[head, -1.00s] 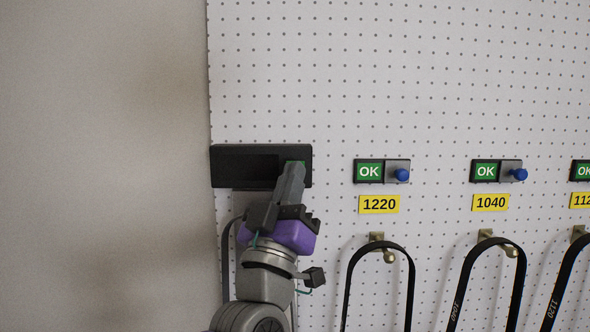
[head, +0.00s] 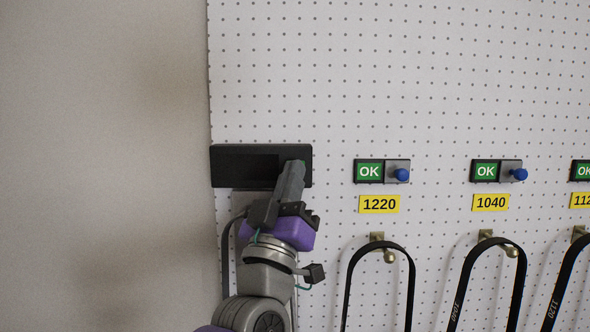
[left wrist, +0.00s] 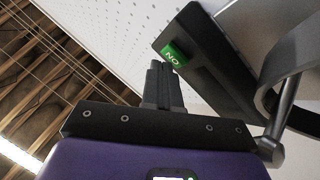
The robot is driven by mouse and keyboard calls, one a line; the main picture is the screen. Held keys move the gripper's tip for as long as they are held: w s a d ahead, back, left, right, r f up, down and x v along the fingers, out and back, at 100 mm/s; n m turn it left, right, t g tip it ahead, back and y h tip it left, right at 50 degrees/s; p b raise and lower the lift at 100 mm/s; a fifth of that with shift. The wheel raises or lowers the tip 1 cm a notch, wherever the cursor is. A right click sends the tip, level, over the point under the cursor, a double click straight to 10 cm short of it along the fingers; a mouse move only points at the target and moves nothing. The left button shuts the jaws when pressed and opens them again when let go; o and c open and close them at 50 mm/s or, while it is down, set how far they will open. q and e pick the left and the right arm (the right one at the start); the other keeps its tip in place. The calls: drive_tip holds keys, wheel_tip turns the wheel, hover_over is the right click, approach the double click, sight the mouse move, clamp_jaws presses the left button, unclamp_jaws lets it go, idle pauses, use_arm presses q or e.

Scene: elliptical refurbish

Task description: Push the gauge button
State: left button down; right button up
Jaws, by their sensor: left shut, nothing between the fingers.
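The gauge is a long black panel (head: 240,153) at the left edge of the pegboard, with a dark, blank-looking screen area. In the left wrist view the black panel (left wrist: 215,65) runs diagonally and carries a green button marked "ON" (left wrist: 173,52). My left gripper (head: 293,168) is shut and empty, its fingertips over the right part of the panel in the head view. In the left wrist view its fingertips (left wrist: 158,66) are right beside the green button. I cannot tell whether they touch it. In the head view the gripper hides the button. My right gripper is not in view.
To the right, OK gauges (head: 369,172) with blue knobs hang above yellow labels (head: 379,204). Black belts (head: 350,280) hang from brass hooks (head: 388,254) below. A belt (head: 226,260) also hangs behind my left arm. Bare wall lies to the left.

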use_arm(q)
drive_tip(key=shift+w, duration=0.2)
drive_tip(key=shift+s, duration=0.25)
use_arm(e)
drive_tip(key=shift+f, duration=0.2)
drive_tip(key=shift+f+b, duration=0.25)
drive_tip(key=shift+b, duration=0.15)
use_arm(q)
drive_tip(key=shift+s, duration=0.45)
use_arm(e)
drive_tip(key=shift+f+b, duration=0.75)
use_arm(q)
drive_tip(key=s, duration=0.6)
